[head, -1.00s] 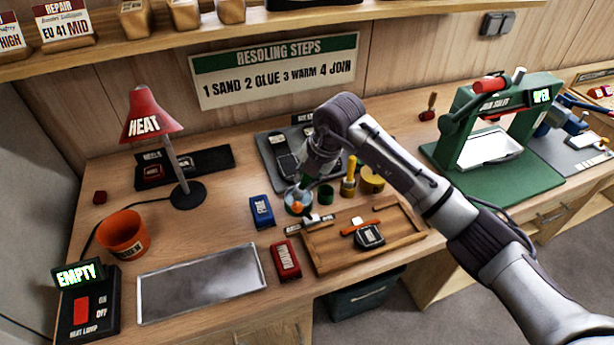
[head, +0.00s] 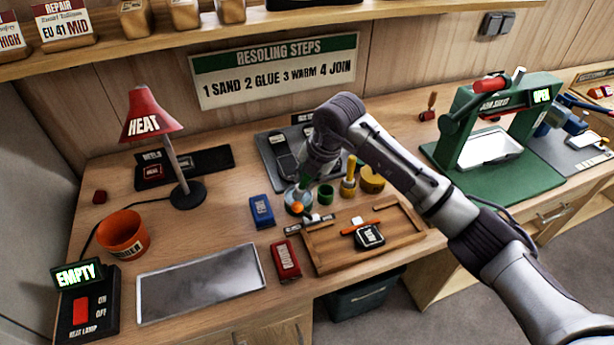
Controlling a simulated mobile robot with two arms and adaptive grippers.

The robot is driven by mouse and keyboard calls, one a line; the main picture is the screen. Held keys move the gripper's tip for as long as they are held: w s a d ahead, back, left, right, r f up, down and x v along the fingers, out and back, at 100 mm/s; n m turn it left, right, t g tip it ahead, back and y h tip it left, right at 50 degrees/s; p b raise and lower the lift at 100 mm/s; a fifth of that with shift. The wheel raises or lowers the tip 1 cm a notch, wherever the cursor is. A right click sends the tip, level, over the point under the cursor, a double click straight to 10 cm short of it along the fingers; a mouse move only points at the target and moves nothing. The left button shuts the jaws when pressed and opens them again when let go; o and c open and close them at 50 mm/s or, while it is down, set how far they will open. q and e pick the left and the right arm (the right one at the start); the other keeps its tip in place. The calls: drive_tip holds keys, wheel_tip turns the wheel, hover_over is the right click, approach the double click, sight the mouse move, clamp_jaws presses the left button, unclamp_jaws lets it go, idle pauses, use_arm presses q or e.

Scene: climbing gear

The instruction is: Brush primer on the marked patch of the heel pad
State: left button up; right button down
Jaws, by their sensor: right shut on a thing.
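A small black pad with a pale marking (head: 369,237), which looks like the heel pad, lies in the wooden tray (head: 322,262). An orange strip (head: 360,227) lies at its far edge. My right gripper (head: 302,191) points down over a light-blue pot (head: 289,198), left of the pad and apart from it. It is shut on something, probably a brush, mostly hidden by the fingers. An orange piece (head: 297,209) shows just below the fingers at the pot. I cannot make out bristles or primer. My left gripper is not in view.
A green pot (head: 325,194) and a yellow-handled tool (head: 349,178) stand close right of the gripper. A metal plate (head: 200,283), red lamp (head: 150,125) and green press (head: 475,178) stand around.

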drive_tip(key=shift+r+p, duration=2)
drive_tip(key=shift+r, duration=1.45)
drive_tip(key=shift+r, duration=0.1)
